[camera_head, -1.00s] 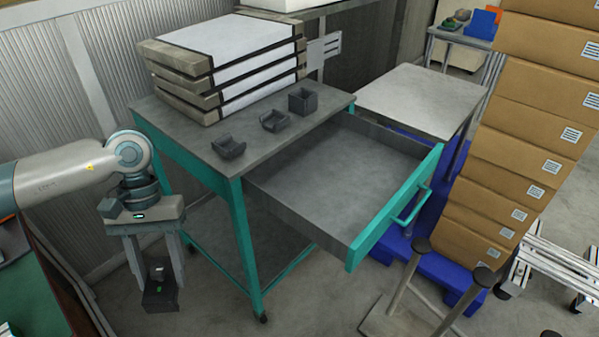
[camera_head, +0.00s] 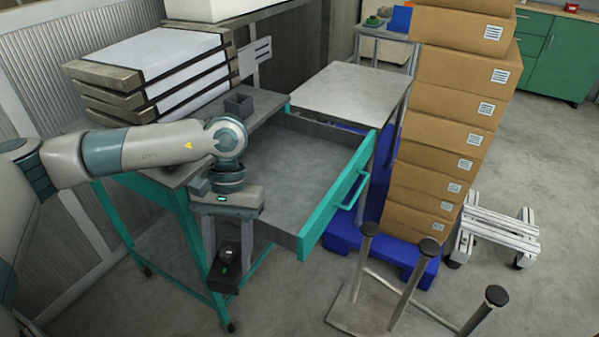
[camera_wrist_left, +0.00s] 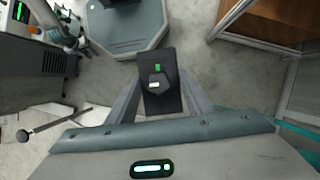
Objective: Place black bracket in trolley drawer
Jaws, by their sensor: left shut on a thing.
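My left gripper (camera_head: 228,258) points down in front of the trolley (camera_head: 205,262) and is shut on a black bracket (camera_head: 226,270). The bracket also shows between the fingers in the left wrist view (camera_wrist_left: 160,88), with a small green mark on it. The trolley's drawer (camera_head: 300,175) is pulled out, with a teal front and handle, and its visible grey floor is bare. The gripper hangs left of the drawer front; the bracket appears lower than the drawer rim. My left arm hides part of the trolley top. My right gripper is not in view.
A dark open box-like bracket (camera_head: 239,105) stands on the trolley top beside stacked flat white-topped cases (camera_head: 160,65). Tall cardboard boxes (camera_head: 445,120) stand on a blue pallet (camera_head: 340,235) to the right. A stand with black-capped posts (camera_head: 395,280) is near the drawer front.

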